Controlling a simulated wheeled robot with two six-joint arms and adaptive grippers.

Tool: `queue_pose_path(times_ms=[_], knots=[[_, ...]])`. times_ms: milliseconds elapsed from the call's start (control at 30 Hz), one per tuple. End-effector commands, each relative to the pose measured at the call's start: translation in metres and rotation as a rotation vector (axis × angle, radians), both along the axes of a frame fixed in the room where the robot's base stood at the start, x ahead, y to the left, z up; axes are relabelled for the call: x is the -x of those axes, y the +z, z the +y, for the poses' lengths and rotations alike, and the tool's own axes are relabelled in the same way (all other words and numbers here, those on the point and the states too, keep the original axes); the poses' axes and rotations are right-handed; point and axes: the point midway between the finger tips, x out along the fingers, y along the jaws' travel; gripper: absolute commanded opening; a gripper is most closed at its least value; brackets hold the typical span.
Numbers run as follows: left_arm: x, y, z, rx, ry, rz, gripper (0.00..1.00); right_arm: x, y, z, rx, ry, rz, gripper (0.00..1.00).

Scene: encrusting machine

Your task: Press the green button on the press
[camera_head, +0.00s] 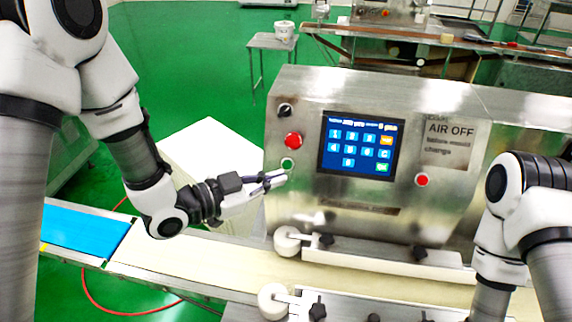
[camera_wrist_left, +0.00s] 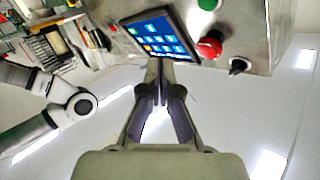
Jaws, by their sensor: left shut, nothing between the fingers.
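The press (camera_head: 380,215) is a steel machine with a blue touch screen (camera_head: 360,145). The green button (camera_head: 287,163) is a small round button on the left part of its front panel, below a red knob (camera_head: 293,140). My left gripper (camera_head: 281,176) is shut and empty, its fingertips just below the green button. Whether the tips touch the panel cannot be told. In the left wrist view the closed fingertips (camera_wrist_left: 160,64) lie below the screen, and the green button (camera_wrist_left: 208,4) is at the top edge, partly cut off. My right gripper is out of view.
A black switch (camera_head: 285,110) sits above the red knob, and a red button (camera_head: 422,180) is right of the screen. A pale conveyor belt (camera_head: 180,262) with white rollers runs in front of the press. My right arm is at the right edge.

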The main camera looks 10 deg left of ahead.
Motion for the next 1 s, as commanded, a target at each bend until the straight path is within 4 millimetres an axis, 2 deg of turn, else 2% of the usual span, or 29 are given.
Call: queue_pose_path(times_ms=[300, 500, 1000], knots=[[-0.042, -0.023, 0.0, -0.003, 0.0, -0.001, 0.0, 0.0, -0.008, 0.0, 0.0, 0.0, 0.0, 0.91], [-0.061, -0.032, 0.0, -0.001, 0.0, -0.001, 0.0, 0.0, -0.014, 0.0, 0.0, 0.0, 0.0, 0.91], [-0.065, -0.033, 0.0, -0.001, 0.0, 0.0, 0.0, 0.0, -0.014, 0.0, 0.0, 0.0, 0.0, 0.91]])
